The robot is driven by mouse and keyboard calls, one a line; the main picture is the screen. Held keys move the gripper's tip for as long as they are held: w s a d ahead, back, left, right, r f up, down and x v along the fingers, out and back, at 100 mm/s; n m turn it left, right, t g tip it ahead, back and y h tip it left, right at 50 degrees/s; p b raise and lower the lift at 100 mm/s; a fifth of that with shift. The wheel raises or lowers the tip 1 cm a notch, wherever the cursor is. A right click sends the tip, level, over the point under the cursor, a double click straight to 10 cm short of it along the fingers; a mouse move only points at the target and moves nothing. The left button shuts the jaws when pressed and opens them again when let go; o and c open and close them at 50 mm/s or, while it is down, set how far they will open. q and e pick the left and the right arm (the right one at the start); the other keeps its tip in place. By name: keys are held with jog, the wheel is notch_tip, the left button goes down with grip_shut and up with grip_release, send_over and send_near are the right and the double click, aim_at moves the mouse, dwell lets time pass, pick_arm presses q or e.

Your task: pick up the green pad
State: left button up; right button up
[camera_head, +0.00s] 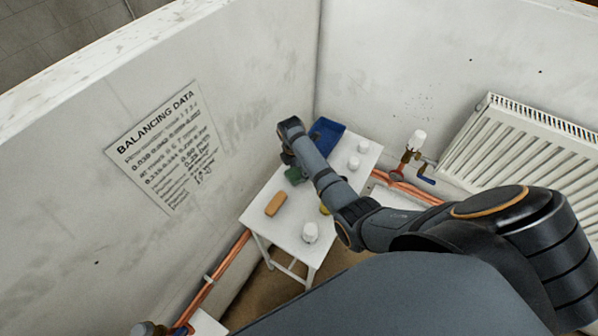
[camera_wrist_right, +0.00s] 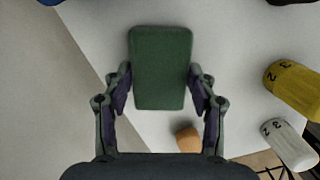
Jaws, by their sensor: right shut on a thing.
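The green pad (camera_wrist_right: 160,68) is a rounded rectangular block. In the right wrist view it sits between the two fingers of my right gripper (camera_wrist_right: 160,88), which is shut on it from both sides. In the head view the green pad (camera_head: 294,175) shows as a small patch beside my right gripper (camera_head: 286,160), over the far left part of the white table (camera_head: 262,222). The arm hides part of the table there. I cannot tell whether the pad touches the tabletop. My left gripper is not in view.
An orange block (camera_head: 275,204) and a white cap (camera_head: 310,232) stand on the near part of the table. A blue tray (camera_head: 327,133) and two white caps (camera_head: 354,163) are at the back. A yellow cap (camera_wrist_right: 291,88) is partly hidden by my arm. Walls and a radiator (camera_head: 530,140) enclose the bay.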

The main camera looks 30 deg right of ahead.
aim_at(299, 171)
notch_tip(299, 171, up, 4)
jog(key=p, duration=0.4)
jog(key=shift+r+p, duration=0.2)
jog(key=shift+p, duration=0.2)
jog(key=s+r+p, duration=0.1)
jog(key=p, duration=0.1)
jog(key=s+a+r+p, duration=0.1)
jog(key=p, duration=0.2)
jog(key=s+r+p, duration=0.1)
jog(key=r+p, duration=0.1)
jog(key=p, duration=0.1)
jog(key=shift+s+a, duration=0.1)
jog(key=shift+a, duration=0.2)
jog(key=s+a+r, duration=0.2)
jog(key=s, duration=0.2)
jog(key=s+a+r+b, duration=0.1)
jog(key=s+a+r, duration=0.1)
jog(key=s, duration=0.3)
jog(key=shift+s+a+r+b, duration=0.2)
jog(key=shift+a+r+b, duration=0.05)
jog(key=shift+r+b, duration=0.05)
jog(key=shift+s, duration=0.1)
